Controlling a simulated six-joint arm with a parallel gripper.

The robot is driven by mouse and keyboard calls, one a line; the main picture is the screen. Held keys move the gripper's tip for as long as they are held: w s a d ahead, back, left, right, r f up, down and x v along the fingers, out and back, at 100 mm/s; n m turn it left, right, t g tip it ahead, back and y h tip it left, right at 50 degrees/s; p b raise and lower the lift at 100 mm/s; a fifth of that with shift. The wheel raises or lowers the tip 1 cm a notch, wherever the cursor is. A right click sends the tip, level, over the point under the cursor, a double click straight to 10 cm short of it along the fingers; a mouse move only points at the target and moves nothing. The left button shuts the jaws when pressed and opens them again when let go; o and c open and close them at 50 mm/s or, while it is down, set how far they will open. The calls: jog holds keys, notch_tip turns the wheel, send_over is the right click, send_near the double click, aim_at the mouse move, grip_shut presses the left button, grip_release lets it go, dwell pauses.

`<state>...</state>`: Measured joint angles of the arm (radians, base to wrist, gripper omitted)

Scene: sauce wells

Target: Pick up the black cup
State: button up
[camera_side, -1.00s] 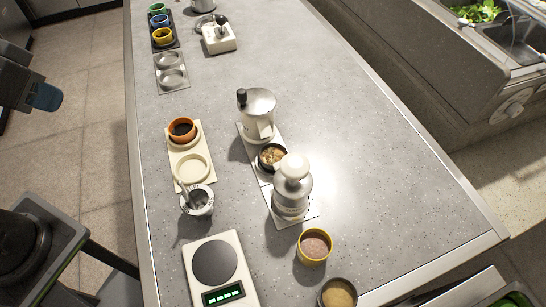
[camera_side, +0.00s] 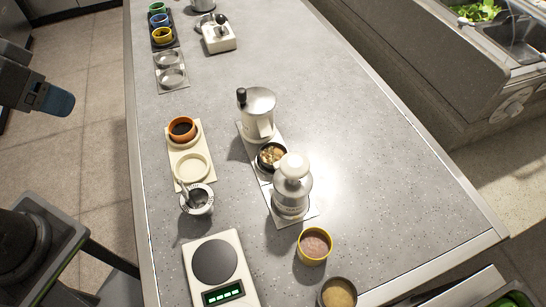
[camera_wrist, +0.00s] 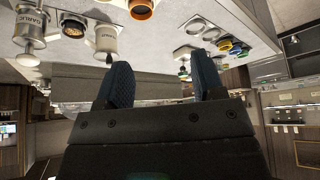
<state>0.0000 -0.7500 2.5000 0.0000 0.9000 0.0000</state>
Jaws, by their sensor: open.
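The black cup (camera_side: 261,163) stands upright between two dispensers on the counter in the side view, with lumpy tan and brown contents. A dark-rimmed cup between two jars in the wrist view (camera_wrist: 74,28) looks like the same one. My gripper (camera_side: 58,100) is at the left edge of the side view, off the counter and well apart from the cup. In the wrist view my gripper (camera_wrist: 163,80) shows two blue fingers spread apart with nothing between them.
An orange cup (camera_side: 182,130), a mortar (camera_side: 197,202) and a scale (camera_side: 216,267) are to the left. The counter's right side is clear.

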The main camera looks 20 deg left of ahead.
jog(key=o, duration=0.5)
jog(key=n+g, duration=0.6)
send_over(273, 162)
notch_tip(273, 162, down, 16)
jog(key=shift+s+a, duration=0.1)
jog(key=shift+f, duration=2.9)
